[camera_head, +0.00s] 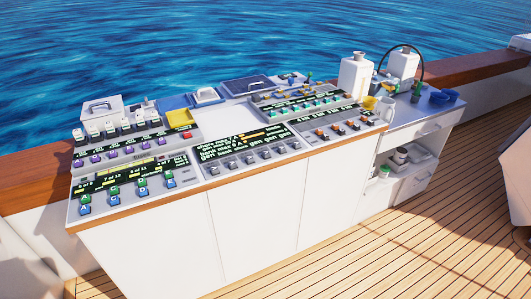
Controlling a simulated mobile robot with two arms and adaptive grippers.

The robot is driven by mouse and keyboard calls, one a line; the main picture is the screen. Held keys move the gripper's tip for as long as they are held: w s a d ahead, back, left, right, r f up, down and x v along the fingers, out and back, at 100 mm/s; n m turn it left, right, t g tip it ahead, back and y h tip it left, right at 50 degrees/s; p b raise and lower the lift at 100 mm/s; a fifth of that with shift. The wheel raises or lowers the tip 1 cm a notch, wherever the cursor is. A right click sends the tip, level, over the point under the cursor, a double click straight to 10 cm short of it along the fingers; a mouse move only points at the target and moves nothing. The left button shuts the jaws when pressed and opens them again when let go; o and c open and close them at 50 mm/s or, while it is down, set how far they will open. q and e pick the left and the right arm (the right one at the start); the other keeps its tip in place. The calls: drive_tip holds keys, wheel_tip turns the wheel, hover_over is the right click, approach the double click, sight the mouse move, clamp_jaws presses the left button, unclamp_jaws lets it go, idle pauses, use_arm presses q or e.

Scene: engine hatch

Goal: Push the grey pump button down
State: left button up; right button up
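A long white console with several sloped control panels stands along the boat's side. A row of small grey buttons or switches (252,157) runs along the front of the middle panel (240,141), below its dark display with light text. Labels are too small to read, so I cannot tell which control is the grey pump button or whether it is up or down. Neither of my grippers is in view.
The left panel (130,176) carries blue, green and purple controls; the right panel (318,118) carries orange and teal ones. A yellow tray (180,118) sits behind. White canisters (355,75) stand on the right counter. Wooden deck (400,240) in front is clear.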

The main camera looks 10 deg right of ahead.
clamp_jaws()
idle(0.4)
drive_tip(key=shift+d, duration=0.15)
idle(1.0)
